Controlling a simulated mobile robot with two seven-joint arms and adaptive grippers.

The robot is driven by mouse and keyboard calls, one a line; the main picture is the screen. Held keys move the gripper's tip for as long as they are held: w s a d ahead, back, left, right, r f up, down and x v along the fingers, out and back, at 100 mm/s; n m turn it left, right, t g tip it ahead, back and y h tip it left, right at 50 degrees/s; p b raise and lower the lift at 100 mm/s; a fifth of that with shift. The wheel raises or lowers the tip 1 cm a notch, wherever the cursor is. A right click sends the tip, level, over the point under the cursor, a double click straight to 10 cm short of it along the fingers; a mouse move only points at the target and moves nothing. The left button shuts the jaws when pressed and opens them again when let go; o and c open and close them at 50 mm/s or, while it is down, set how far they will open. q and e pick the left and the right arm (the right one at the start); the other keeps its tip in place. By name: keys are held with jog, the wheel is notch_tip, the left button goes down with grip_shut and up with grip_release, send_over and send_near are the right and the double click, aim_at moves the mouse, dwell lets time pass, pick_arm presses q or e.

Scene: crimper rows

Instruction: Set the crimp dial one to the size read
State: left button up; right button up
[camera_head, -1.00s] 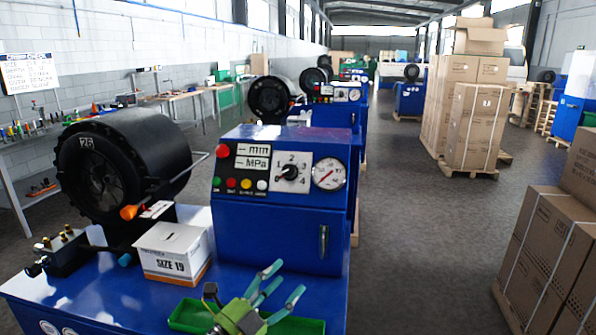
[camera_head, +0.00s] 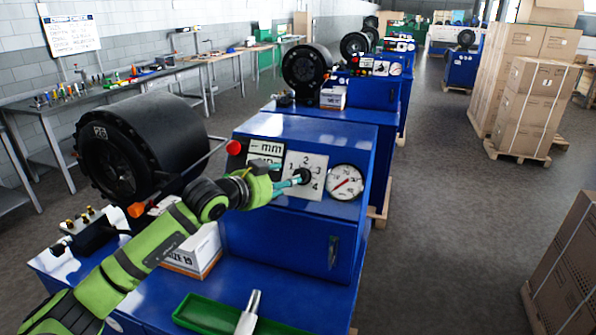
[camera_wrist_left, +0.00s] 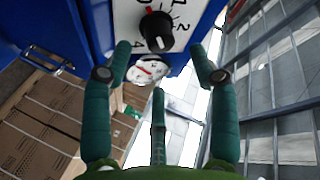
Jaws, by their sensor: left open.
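The nearest crimper's blue control box (camera_head: 290,235) carries a white dial plate (camera_head: 316,163) with a black knob, numbered round its edge. My left gripper (camera_head: 295,182) is at the knob, its teal fingers in front of the plate and partly hiding it. In the left wrist view the gripper (camera_wrist_left: 164,62) is open, with the black knob (camera_wrist_left: 157,32) ahead of and between its fingertips, apart from them. I cannot surely read which number the knob points to. The white size box (camera_head: 190,252) stands left of the control box, its SIZE 19 print partly covered by my arm.
A red-needled gauge (camera_head: 346,181) sits right of the dial. A black crimper drum (camera_head: 145,150) stands at left. A green tray (camera_head: 205,314) with a metal piece (camera_head: 249,312) lies in front. More crimpers stand behind; a whiteboard (camera_head: 70,35) hangs at upper left.

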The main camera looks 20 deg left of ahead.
aim_at(298, 176)
pick_arm(q)
jog(key=p+x, duration=0.2)
jog(key=x, duration=0.2)
jog(key=shift+w+d+r, duration=0.1)
jog(key=shift+w, duration=0.15)
jog(key=shift+w+d+f+p, duration=0.2)
jog(key=shift+w+f+p, duration=0.15)
jog(key=shift+w, duration=0.2)
jog(key=c, duration=1.1)
